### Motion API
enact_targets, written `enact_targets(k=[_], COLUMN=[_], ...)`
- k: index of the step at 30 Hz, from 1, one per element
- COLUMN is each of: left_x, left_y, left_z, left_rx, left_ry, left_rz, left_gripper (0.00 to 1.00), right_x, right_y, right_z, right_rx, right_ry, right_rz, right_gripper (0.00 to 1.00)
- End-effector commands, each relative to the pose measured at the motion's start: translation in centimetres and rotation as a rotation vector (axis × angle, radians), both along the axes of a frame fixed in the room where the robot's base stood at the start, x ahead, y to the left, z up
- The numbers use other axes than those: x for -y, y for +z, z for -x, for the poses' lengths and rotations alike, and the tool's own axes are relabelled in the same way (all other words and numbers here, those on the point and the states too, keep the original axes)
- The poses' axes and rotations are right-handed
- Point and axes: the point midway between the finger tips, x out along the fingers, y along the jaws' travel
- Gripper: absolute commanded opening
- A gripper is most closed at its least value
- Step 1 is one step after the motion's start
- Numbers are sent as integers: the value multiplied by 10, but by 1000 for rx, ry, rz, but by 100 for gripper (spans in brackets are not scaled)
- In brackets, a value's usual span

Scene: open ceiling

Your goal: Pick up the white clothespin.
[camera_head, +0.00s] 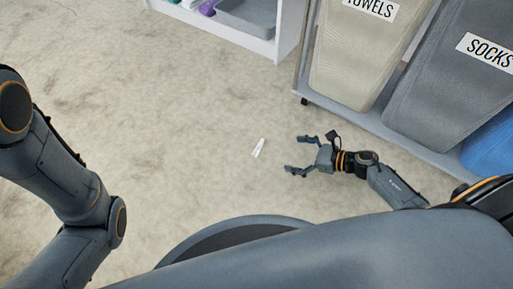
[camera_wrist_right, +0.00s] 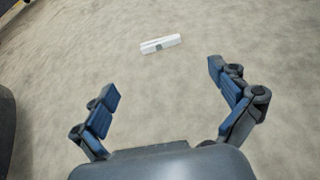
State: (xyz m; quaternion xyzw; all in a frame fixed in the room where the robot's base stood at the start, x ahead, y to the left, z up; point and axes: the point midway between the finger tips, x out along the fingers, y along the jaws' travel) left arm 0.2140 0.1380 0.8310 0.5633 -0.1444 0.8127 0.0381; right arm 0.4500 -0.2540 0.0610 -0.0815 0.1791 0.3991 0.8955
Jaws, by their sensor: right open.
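The white clothespin (camera_head: 258,148) lies on the beige floor in the head view, a little left of my right gripper. My right gripper (camera_head: 296,154) is open and empty, its fingers pointing left towards the clothespin, with a gap between them. In the right wrist view the clothespin (camera_wrist_right: 160,44) lies flat on the floor, beyond the fingertips of the open right gripper (camera_wrist_right: 163,82) and roughly midway between them. My left arm shows at the left of the head view, but its gripper is out of view.
A rack with a beige towels bin (camera_head: 355,55) and a grey socks bin (camera_head: 455,85) stands at the upper right, close to my right arm. A blue bin (camera_head: 492,148) is at the right edge. A white shelf (camera_head: 285,35) stands at the top. Floor left of the clothespin is clear.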

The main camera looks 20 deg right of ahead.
Motion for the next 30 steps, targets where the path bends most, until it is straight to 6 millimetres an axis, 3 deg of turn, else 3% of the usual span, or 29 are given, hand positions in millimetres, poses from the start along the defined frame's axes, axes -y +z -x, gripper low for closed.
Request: enact_targets(k=[1,6,12,21,30], left_x=[0,0,0,0,0], left_y=[-11,-22,-27,-57,-60], left_z=[0,0,0,0,0], left_rx=[0,-2,-2,-1,0], left_ry=[-1,-1,-2,-3,-3], left_rz=[0,0,0,2,2], left_gripper=[40,40,40,40,40], right_x=[-8,-28,-37,-63,-71], right_y=[-9,-18,-21,-37,-38], right_z=[-8,-25,-34,-57,-64], right_rx=[2,2,2,3,0], right_ry=[1,0,-2,0,-2], right_rz=[-3,-4,-4,-5,-5], right_gripper=[98,98,98,98,98])
